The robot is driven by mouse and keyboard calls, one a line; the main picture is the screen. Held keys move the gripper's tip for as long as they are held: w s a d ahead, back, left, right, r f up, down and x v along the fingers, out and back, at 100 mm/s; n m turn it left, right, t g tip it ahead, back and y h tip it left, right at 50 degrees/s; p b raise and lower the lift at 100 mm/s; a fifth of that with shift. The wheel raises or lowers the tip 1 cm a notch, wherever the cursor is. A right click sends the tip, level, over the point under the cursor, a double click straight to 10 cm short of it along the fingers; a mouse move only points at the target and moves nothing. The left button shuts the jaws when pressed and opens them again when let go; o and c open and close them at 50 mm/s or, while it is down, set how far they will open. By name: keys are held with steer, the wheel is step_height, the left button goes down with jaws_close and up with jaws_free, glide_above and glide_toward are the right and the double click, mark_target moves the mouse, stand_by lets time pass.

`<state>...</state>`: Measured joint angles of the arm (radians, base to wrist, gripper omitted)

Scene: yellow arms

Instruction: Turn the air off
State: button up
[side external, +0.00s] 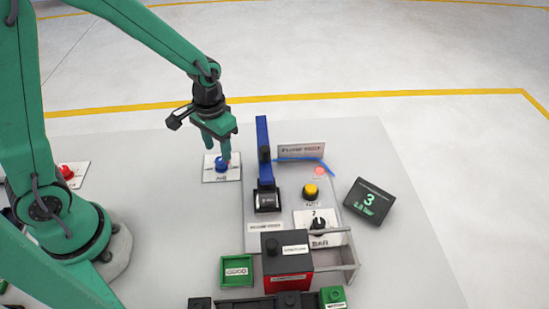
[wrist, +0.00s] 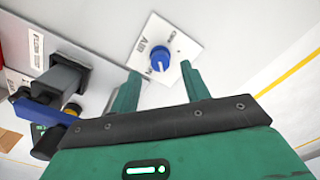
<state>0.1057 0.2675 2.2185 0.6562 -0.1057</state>
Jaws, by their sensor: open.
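The air knob (side external: 221,164) is a round blue knob on a white plate (side external: 208,176) labelled AIR, on the grey work surface. In the wrist view the blue knob (wrist: 161,58) has a white pointer mark on its lower side; the small words on the plate are too blurred to read. My gripper (side external: 224,152) is over the knob, pointing down. In the wrist view my gripper (wrist: 160,71) is open, with the knob ahead between the two fingertips. Contact with the knob is not clear to see.
A blue lever (side external: 264,150) stands close to the right, on a panel with a yellow button (side external: 311,191) and a black BAR dial (side external: 318,224). A dark display (side external: 368,202) reads 3. A red knob (side external: 66,172) is at far left. Surface behind is clear.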

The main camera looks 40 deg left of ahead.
mark_target(220, 160)
steer(key=shift+f, duration=1.9)
steer(key=c, duration=1)
